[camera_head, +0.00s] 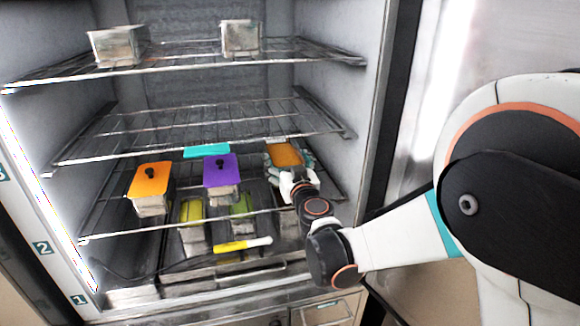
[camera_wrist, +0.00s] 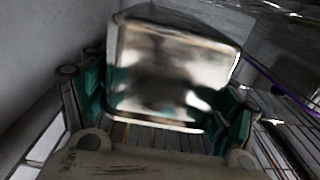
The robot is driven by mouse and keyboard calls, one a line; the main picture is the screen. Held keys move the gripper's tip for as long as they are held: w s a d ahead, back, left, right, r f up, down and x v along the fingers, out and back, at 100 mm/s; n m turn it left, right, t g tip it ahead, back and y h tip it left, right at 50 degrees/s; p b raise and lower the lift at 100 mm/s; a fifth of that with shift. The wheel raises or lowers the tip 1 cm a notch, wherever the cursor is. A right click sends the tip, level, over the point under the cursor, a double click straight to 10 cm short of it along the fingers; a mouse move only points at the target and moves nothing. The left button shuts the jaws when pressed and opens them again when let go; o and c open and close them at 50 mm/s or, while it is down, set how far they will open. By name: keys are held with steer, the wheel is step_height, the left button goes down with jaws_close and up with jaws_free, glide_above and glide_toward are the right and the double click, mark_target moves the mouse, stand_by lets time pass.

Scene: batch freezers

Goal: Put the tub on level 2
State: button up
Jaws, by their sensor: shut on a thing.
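My gripper reaches into the open freezer from the right and is shut on a metal tub with an orange lid (camera_head: 285,153). In the wrist view the tub's shiny metal side (camera_wrist: 170,70) fills the space between the teal-padded fingers of my gripper (camera_wrist: 165,100). The tub is at the right part of the level 2 shelf (camera_head: 130,233), beside the right wall. I cannot tell whether it touches the shelf wires. The label 2 (camera_head: 42,247) is on the left door frame. My wrist hides the tub's lower front.
On the same shelf stand an orange-lidded tub (camera_head: 151,178), a purple-lidded tub (camera_head: 220,170) and a teal-lidded one (camera_head: 207,150) behind. Yellow-green-lidded tubs (camera_head: 192,211) sit below. Two metal tubs (camera_head: 117,46) (camera_head: 240,38) are on the top shelf. The shelf between (camera_head: 200,122) is empty.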

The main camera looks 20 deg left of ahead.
steer(key=shift+x, duration=1.25)
steer(key=f, duration=0.2)
steer(key=f+b, duration=0.1)
steer(key=shift+w+a+f, duration=0.25)
steer(key=shift+w+a, duration=0.05)
steer(key=shift+w, duration=0.05)
steer(key=o, duration=1.6)
steer(key=v, duration=1.2)
steer(key=shift+s+p, duration=0.15)
steer(key=shift+p, duration=0.15)
